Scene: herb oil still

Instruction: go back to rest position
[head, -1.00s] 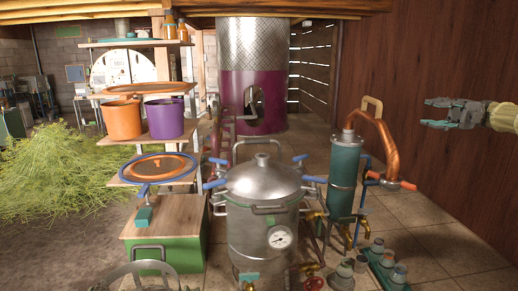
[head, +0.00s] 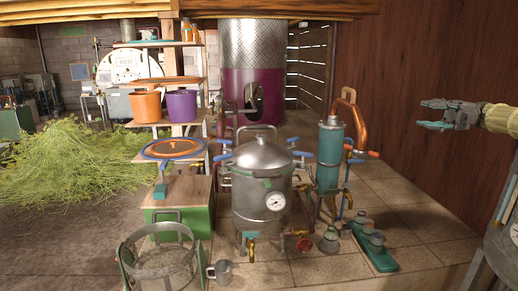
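My gripper (head: 432,114) is at the right of the head view, reaching left in front of the dark red-brown wall. Its two fingers are apart with nothing between them. It hangs in free air, clear of the still. The metal still pot (head: 261,188), with a domed lid and a dial gauge, stands on the tiled floor left of my gripper. The teal condenser (head: 329,158), with a copper pipe (head: 361,129) at its top, stands between the pot and my gripper.
A green tray (head: 377,255) with small jars lies on the tiles. A metal basket (head: 160,262) and a mug (head: 221,271) are at the front left. A metal vessel (head: 505,250) is cut off at the lower right. Cut herbs (head: 75,160) heap at left.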

